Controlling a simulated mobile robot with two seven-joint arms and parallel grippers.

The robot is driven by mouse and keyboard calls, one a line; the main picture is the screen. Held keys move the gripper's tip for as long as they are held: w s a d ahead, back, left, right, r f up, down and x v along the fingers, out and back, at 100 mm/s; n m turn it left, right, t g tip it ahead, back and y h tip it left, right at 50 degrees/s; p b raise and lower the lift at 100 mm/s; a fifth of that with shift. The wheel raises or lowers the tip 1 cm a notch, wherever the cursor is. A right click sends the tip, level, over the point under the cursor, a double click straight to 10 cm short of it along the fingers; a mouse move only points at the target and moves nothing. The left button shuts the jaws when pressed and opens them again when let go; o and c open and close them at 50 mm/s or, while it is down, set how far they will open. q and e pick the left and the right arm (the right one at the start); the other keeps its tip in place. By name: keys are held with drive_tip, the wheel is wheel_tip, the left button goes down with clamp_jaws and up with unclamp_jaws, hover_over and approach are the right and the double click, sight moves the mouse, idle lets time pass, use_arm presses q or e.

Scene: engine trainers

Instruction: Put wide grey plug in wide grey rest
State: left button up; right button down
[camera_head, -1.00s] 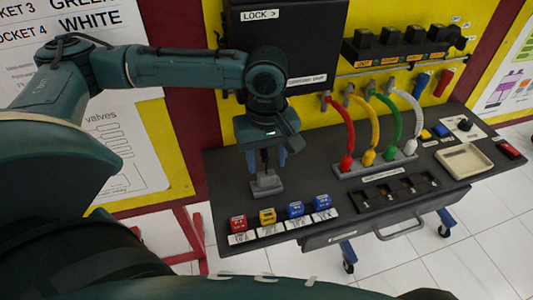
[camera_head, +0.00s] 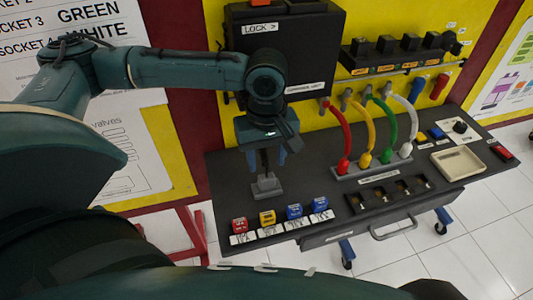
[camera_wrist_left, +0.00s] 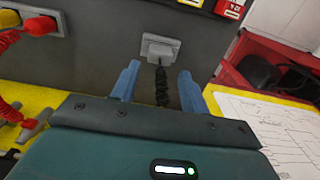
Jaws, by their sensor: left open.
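A wide grey plug (camera_wrist_left: 160,46) with a black coiled cord (camera_wrist_left: 162,85) appears to sit in a grey block on the dark bench, which I take as the wide grey rest (camera_head: 267,189). The seam between plug and rest is too small to make out. My left gripper (camera_head: 266,162) is just above this block in the head view, pointing down. In the left wrist view its blue fingers (camera_wrist_left: 160,76) are spread wide, one on each side of the cord, with the plug just beyond the fingertips. My right gripper is not in view.
Several red, yellow and blue labelled blocks (camera_head: 267,217) line the bench's front edge. Red, yellow, green and white hoses (camera_head: 386,135) rise from a grey strip to the right. A black box (camera_head: 290,55) stands behind the arm. A beige tray (camera_head: 458,163) is at right.

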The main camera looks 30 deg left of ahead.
use_arm(q)
drive_tip(key=o, duration=0.5)
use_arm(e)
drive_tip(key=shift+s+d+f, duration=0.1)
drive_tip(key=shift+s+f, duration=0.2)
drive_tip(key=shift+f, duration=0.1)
use_arm(q)
drive_tip(key=shift+o, duration=0.2)
drive_tip(key=shift+r, duration=0.85)
wheel_tip(320, 180, up, 12)
drive_tip(key=shift+f, duration=0.25)
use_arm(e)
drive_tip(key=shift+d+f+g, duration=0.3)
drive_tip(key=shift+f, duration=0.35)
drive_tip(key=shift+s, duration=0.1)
